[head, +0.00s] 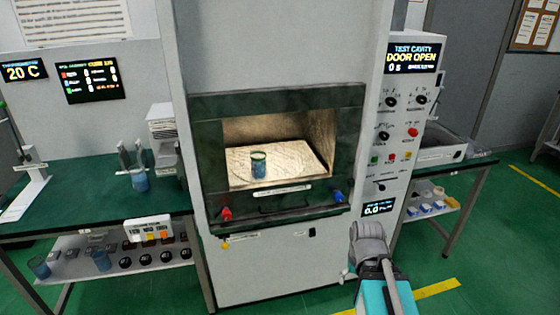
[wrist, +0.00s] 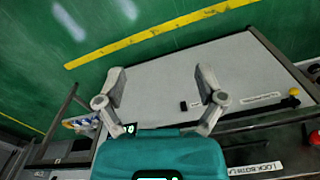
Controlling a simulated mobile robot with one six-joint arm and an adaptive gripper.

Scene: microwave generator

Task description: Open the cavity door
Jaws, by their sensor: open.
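The microwave cabinet (head: 290,45) stands in the middle of the head view. Its dark green cavity frame (head: 205,140) surrounds a lit cavity, and a beaker of blue-green liquid (head: 259,166) stands on the pale cavity floor (head: 300,160). A dark handle bar (head: 300,208) runs below the opening, between a red latch (head: 226,213) and a blue latch (head: 338,197). The upper display (head: 413,58) reads DOOR OPEN. I cannot tell whether a clear pane covers the opening. My gripper (head: 366,240) is low, right of the handle; the wrist view shows it open and empty (wrist: 160,78).
A control panel (head: 400,130) with knobs and buttons is at the cabinet's right. Green benches stand left (head: 80,215) and right (head: 465,168), with glassware and trays. A white cabinet panel (wrist: 160,85) and a yellow knob (wrist: 293,92) show in the wrist view. Floor at lower right is clear.

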